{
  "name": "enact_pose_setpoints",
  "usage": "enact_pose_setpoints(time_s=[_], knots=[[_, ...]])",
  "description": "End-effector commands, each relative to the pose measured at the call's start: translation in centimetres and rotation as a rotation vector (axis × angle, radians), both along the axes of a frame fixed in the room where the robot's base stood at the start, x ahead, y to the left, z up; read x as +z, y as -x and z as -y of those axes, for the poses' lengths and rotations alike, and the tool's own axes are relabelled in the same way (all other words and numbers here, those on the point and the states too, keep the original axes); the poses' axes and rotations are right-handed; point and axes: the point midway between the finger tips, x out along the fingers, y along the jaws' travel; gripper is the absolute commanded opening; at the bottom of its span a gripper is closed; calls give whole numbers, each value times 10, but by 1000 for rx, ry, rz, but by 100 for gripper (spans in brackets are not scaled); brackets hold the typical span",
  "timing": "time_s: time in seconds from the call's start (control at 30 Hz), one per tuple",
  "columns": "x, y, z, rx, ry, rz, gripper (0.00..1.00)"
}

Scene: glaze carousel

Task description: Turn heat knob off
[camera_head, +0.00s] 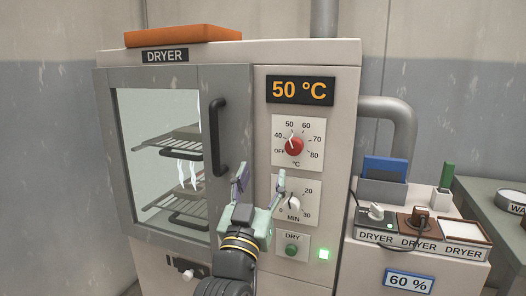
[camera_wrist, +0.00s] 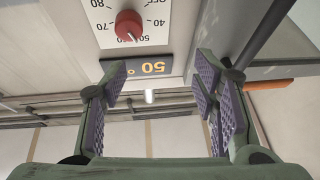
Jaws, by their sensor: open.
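The red heat knob (camera_head: 294,147) sits on a white dial marked OFF, 40, 50, 60, 70, 80 °C on the dryer front. Its pointer is up near 50, and the display (camera_head: 300,90) above reads 50 °C. My gripper (camera_head: 261,180) is open and empty in front of the dryer, below and left of the knob, and does not touch it. In the wrist view, the knob (camera_wrist: 128,25) shows upside down at the top, beyond the fingers (camera_wrist: 165,95). The display (camera_wrist: 136,68) shows just below it there.
A minute timer knob (camera_head: 293,203) and a DRY button (camera_head: 291,250) sit below the heat dial. The dryer door handle (camera_head: 217,137) juts out at left, close to my gripper.

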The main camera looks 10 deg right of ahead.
Motion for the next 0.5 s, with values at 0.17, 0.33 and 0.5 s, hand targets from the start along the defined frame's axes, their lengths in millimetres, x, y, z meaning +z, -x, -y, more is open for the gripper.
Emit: enact_pose_setpoints(time_s=[0.17, 0.33, 0.5], knots=[[-12, 7, 46, -109, -37, -39, 54], [-3, -8, 57, -114, -36, -42, 54], [10, -33, 74, -112, -35, -41, 54]])
